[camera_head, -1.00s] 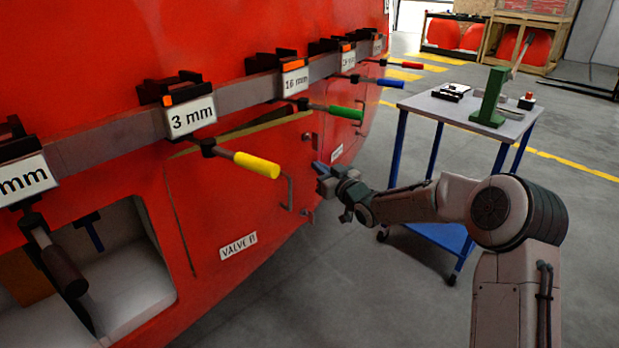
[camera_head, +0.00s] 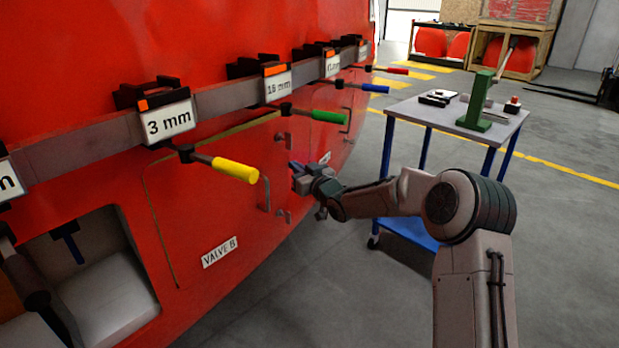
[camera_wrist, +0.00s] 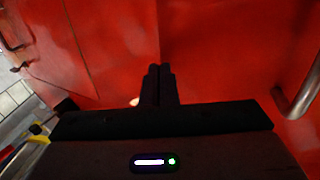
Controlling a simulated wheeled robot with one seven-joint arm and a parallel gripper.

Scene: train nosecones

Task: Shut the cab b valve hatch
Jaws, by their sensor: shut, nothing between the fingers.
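The red hatch labelled VALVE B (camera_head: 190,215) sits in the red nosecone side in the head view. Its outline is a thin seam, and it looks flush or nearly so with the surface. Its upright bar handle (camera_head: 265,196) is at its right edge. My gripper (camera_head: 294,168) is just right of the handle, near the red surface; I cannot tell if it touches. In the wrist view my gripper's dark fingers (camera_wrist: 159,84) are together, pointing at red panel, with nothing between them. A metal bar handle (camera_wrist: 299,98) is at the right there.
A rail (camera_head: 220,100) carries size plates and clamps with yellow (camera_head: 235,169), green (camera_head: 328,117), blue and red handles jutting out above. An open recess (camera_head: 85,270) is at lower left. A blue-legged cart (camera_head: 455,118) stands at right. Grey floor lies between.

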